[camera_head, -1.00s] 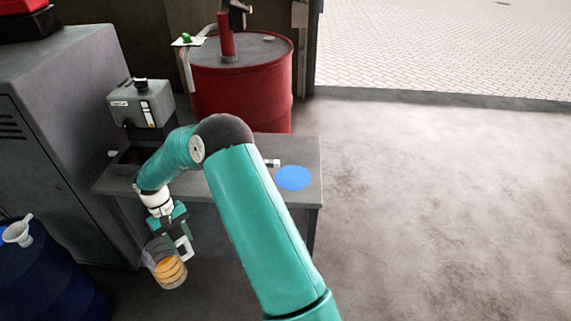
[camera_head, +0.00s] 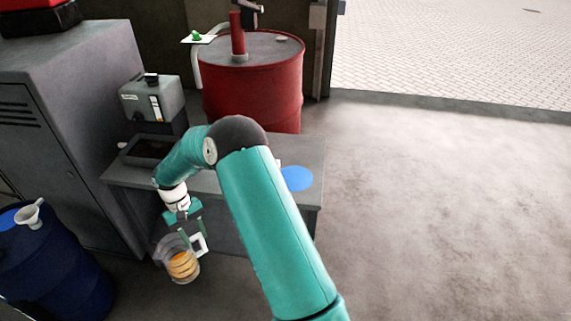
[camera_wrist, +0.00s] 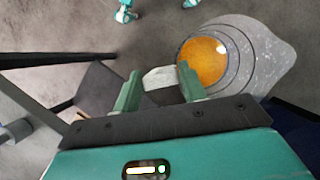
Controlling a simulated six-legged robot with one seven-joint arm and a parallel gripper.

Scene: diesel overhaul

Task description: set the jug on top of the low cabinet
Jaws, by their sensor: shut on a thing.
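The jug (camera_head: 182,266) is clear with orange liquid in it. My gripper (camera_head: 188,240) is shut on its handle and holds it in the air in front of the bench. In the wrist view the pale handle (camera_wrist: 160,78) sits between the fingertips of my gripper (camera_wrist: 161,88). The jug's round body and orange contents (camera_wrist: 203,62) show there beyond the right finger. A grey cabinet (camera_head: 60,130) with a vented door stands at the left, behind and left of the jug; its top (camera_head: 75,48) is partly covered.
A red thing (camera_head: 38,18) is on the cabinet top. A grey bench (camera_head: 312,160) carries a grey canister (camera_head: 150,103), a dark tray (camera_head: 150,148) and a blue disc (camera_head: 297,179). A blue drum (camera_head: 55,275) with a white funnel (camera_head: 32,213) stands front left. A red drum (camera_head: 255,85) stands behind. Floor at right is clear.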

